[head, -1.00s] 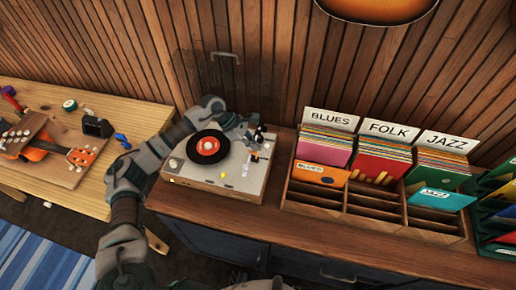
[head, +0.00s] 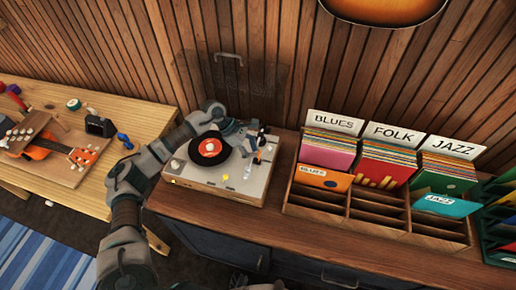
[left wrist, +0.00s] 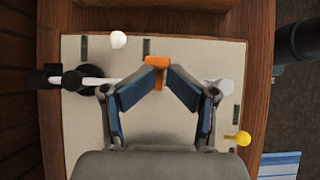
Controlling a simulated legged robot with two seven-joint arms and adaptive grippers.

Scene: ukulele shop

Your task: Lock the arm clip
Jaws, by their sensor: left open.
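The record player (head: 190,178) stands on the wooden cabinet with a black record (head: 194,158) that has a red label. In the left wrist view its pale deck (left wrist: 85,140) fills the middle. A white tonearm (left wrist: 98,80) runs from a black pivot (left wrist: 72,82) at left and passes behind my fingers. A small orange arm clip (left wrist: 157,61) shows at the fingertips. My left gripper (left wrist: 159,72) is open, with its blue-padded fingers angled in close to the clip; I cannot tell whether they touch it. The gripper also shows over the deck's right side in the head view (head: 259,146). My right gripper is not in view.
A white knob (left wrist: 118,39) and a yellow knob (left wrist: 243,138) stand up from the deck. Crates of records (head: 385,205) stand to the right on the cabinet. A workbench (head: 75,190) with a ukulele (head: 45,149) is at left. A slatted wall rises behind.

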